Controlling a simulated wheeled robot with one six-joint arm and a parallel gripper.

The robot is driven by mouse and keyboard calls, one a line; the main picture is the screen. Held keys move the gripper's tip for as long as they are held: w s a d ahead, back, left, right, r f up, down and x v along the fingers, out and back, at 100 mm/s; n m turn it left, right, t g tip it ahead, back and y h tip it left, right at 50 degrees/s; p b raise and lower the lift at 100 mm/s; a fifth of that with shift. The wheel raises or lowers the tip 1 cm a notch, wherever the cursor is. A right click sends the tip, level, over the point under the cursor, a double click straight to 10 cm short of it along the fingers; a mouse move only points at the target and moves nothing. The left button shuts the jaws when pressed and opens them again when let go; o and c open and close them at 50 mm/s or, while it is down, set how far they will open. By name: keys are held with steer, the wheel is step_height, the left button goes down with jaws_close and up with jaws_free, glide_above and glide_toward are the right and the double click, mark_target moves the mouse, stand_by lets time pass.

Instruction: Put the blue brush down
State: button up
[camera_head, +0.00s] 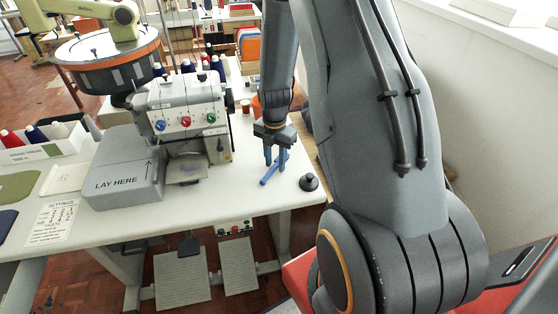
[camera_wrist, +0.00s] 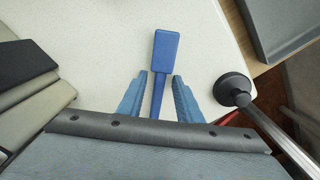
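The blue brush (camera_head: 269,177) lies on the white table top near its front right edge. In the wrist view its broad blue block (camera_wrist: 166,52) points away from me and its thin handle runs back between my fingers. My gripper (camera_head: 275,160) points down over the brush with its two blue fingers apart. In the wrist view my gripper (camera_wrist: 159,76) shows a gap on each side of the handle, so it is open around the brush and not clamped on it. The near end of the handle is hidden behind my gripper's body.
A black weighted knob (camera_head: 308,184) stands just right of the brush, near the table edge. The sewing machine (camera_head: 186,117) and the grey "LAY HERE" block (camera_head: 124,180) stand to the left. A spool (camera_head: 246,106) is behind. Bare table (camera_head: 225,185) lies left of the brush.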

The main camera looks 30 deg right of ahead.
mark_target(275, 165)
step_height(275, 165, up, 11)
steer(key=b, duration=0.3)
steer(key=s+a+r+m, duration=0.2)
steer(key=s+a+m, duration=0.5)
steer(key=m, duration=0.5)
steer(key=s+a+r+m+t, duration=0.1)
steer(key=s+a+r+m, duration=0.2)
steer(key=s+a+m, duration=0.3)
steer(key=s+m, duration=0.2)
steer(key=m, duration=0.3)
steer(key=shift+s+a+m, duration=0.2)
steer(key=shift+a+m, duration=0.2)
steer(key=shift+w, duration=0.2)
